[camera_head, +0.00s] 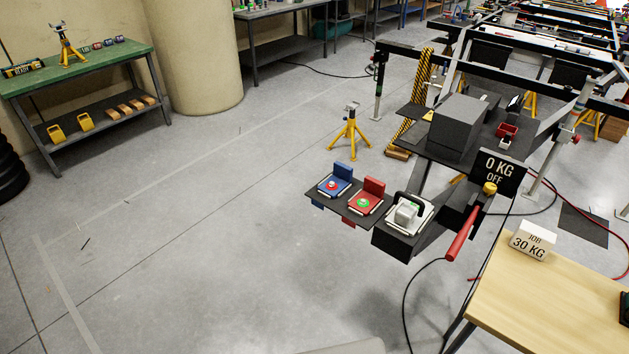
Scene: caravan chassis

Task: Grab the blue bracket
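The blue bracket (339,181) sits on the left end of a dark flat shelf at the middle of the head view. It has an upright blue back plate and a flat base with a small red round mark on it. A red bracket (368,197) of similar shape, with a green round mark, stands just to its right. Neither of my grippers is in view, so nothing is seen touching the blue bracket.
A white device with a black handle (407,213) stands right of the brackets. A red lever (462,234) and a "0 KG OFF" sign (498,172) are beside it. A wooden table (560,300) is at lower right, a green bench (80,66) at upper left. Floor in front is clear.

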